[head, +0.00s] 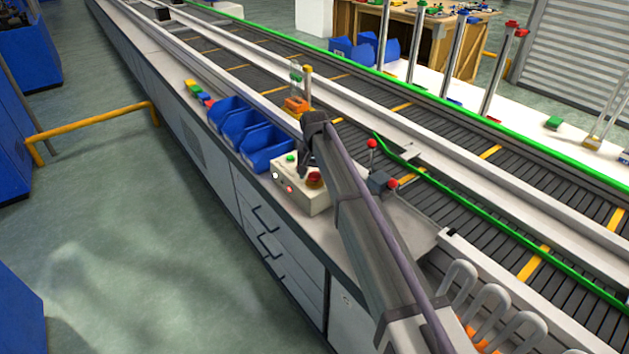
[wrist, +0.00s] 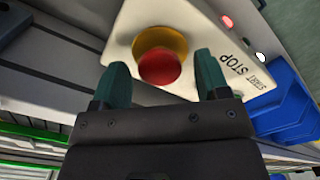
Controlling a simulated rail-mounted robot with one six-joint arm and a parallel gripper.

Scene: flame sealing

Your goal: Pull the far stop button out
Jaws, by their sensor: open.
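The stop button (wrist: 158,66) is a red mushroom head on a yellow collar, set in a cream control box (wrist: 199,30) marked START and STOP. In the head view the stop button (head: 315,180) shows on top of the control box (head: 312,199), partly beside my arm. My gripper (wrist: 157,72) is open, with one dark green finger on each side of the red head in the wrist view. I cannot tell whether the fingers touch it. In the head view my gripper is mostly hidden behind my arm, close to the box.
Blue bins (head: 266,147) stand just behind the box on the bench. The conveyor (head: 470,213) with its green rail runs along the right. Small red-topped posts (head: 371,144) stand close to the right of my arm.

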